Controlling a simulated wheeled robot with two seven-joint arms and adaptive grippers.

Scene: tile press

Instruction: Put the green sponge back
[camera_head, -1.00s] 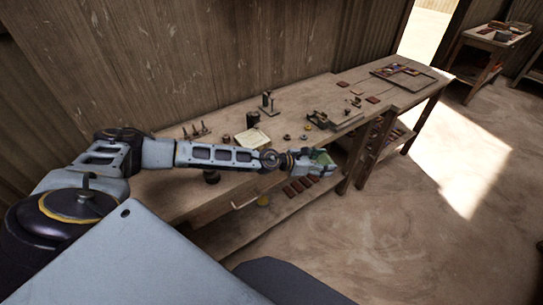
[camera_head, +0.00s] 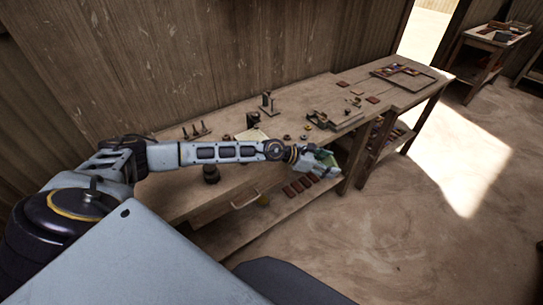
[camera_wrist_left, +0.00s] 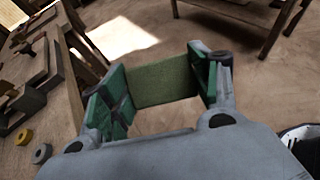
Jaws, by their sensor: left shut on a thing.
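My left gripper (camera_head: 325,161) reaches out past the front edge of the workbench. It is shut on the green sponge (camera_head: 327,157), which shows as a small green patch at the fingers. In the left wrist view the green sponge (camera_wrist_left: 166,80) is a textured block held between the two green-padded fingers of my left gripper (camera_wrist_left: 161,88). Bare floor shows beyond the sponge, and it hangs clear of the bench. My right gripper is not in view.
The wooden workbench (camera_head: 228,160) carries a metal stand (camera_head: 267,103), small pegs, rings and a press-like fixture (camera_head: 335,120). Dark red tiles (camera_head: 298,186) lie on its lower shelf. The floor to the right is open.

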